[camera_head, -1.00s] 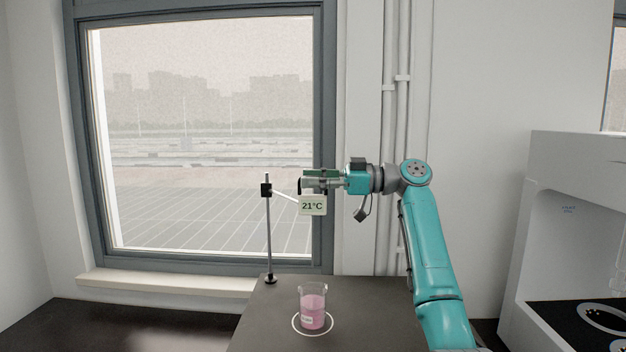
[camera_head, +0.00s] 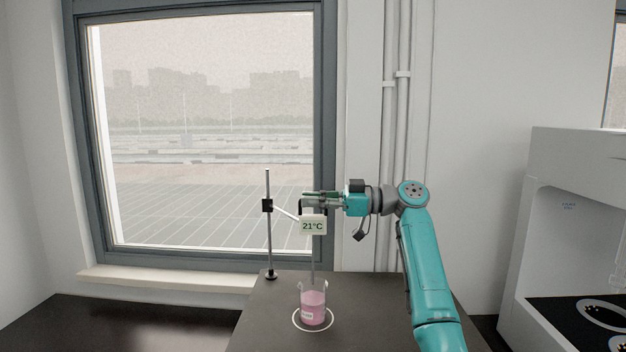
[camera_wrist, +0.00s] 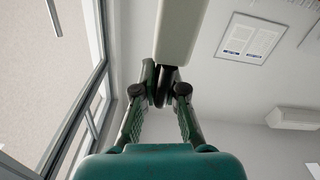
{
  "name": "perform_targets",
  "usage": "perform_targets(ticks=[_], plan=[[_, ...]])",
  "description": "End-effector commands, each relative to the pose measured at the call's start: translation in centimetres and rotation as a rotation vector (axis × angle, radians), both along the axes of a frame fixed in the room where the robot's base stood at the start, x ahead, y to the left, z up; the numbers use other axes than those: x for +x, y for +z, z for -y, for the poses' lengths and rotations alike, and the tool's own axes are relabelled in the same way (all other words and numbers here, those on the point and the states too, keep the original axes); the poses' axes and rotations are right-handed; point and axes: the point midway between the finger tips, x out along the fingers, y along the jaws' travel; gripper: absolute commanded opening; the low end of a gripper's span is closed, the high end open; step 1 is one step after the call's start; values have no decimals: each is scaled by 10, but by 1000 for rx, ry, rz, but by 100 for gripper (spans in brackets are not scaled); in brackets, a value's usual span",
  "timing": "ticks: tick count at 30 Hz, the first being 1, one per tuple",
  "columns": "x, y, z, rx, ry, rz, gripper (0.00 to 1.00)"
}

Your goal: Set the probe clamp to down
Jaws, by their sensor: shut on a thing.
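The probe clamp (camera_head: 267,206) is a black block partway up a thin upright rod (camera_head: 269,240). A light arm runs from it to a pale display (camera_head: 313,225) reading 21°C. A thin probe (camera_head: 313,270) hangs below the display, its lower end at the beaker. The beaker (camera_head: 313,306) of pink liquid stands inside a white ring on the dark table. My gripper (camera_head: 308,200) is at the top of the display. In the wrist view my gripper (camera_wrist: 160,88) is shut on a dark part at the end of the pale display body (camera_wrist: 176,35).
The dark table (camera_head: 365,300) is mostly bare around the beaker. A window with a sill (camera_head: 165,280) is behind on the left. A large white machine (camera_head: 570,210) stands at the right. Pipes (camera_head: 389,120) run up the wall.

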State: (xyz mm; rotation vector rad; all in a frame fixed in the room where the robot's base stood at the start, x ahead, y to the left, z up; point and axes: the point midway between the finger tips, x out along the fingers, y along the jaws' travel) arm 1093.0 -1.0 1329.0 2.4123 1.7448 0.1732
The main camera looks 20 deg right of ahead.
Motion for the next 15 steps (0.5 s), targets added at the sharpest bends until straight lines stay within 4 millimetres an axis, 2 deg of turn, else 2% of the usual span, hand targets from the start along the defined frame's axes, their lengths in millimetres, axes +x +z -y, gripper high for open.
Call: perform_targets(ticks=[1,6,9,15], plan=[[0,-18,0,1,-1,-6,0],[0,-58,1,1,-2,-4,0],[0,-71,0,0,-2,-3,0],[0,-78,1,-1,-2,-2,0]])
